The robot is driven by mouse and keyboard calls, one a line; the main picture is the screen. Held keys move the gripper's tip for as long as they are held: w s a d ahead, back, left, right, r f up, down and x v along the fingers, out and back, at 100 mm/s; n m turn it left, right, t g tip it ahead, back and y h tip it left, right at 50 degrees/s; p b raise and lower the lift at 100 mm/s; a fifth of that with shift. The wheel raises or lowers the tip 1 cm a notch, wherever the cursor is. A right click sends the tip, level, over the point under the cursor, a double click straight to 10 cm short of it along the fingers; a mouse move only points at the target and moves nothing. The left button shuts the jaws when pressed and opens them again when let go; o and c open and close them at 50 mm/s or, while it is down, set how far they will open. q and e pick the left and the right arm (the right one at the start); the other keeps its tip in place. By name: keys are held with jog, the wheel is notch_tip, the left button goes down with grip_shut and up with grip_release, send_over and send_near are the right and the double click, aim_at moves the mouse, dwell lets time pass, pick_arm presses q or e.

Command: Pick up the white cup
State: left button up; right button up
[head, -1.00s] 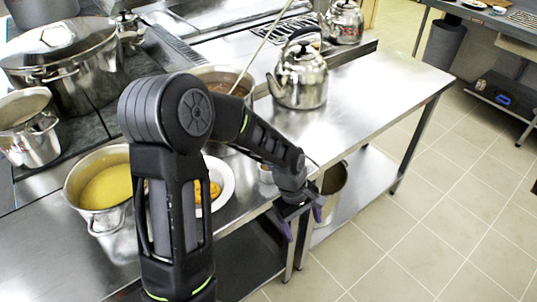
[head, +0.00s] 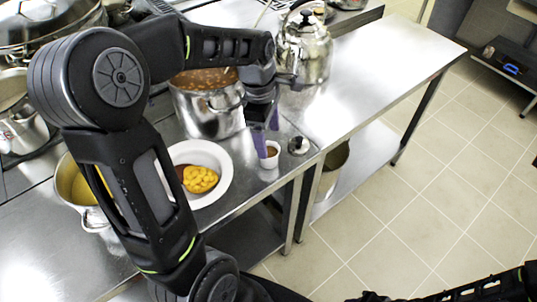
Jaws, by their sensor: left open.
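The white cup (head: 268,158) stands upright near the front edge of the steel counter, with something brown inside. My left gripper (head: 266,132) points down just above and behind the cup. Its purple-tipped fingers are apart, with one finger close to the cup's left rim. I cannot tell whether that finger touches the cup. The cup is not held. My right arm shows only in part at the bottom right, and its gripper is out of view.
A white plate (head: 222,158) with yellow and brown food lies left of the cup. A small metal object (head: 298,146) stands to its right. A pot of brown food (head: 212,112) and a kettle (head: 303,52) are behind. The counter at right (head: 385,62) is clear.

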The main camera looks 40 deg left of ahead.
aim_at(269, 153)
pick_arm(q)
jog(key=shift+d+f, duration=0.1)
jog(key=shift+f, duration=0.4)
jog(key=f, duration=0.2)
jog(key=f+p, duration=0.1)
jog(key=f, duration=0.2)
jog(key=shift+s+d+f, duration=0.1)
jog(key=shift+s+d, duration=0.05)
jog(key=shift+s, duration=0.05)
jog(key=shift+c, duration=0.5)
jog(key=c, duration=1.5)
jog(key=shift+c, duration=0.2)
notch_tip(269, 153, up, 10)
jog(key=shift+b, duration=0.4)
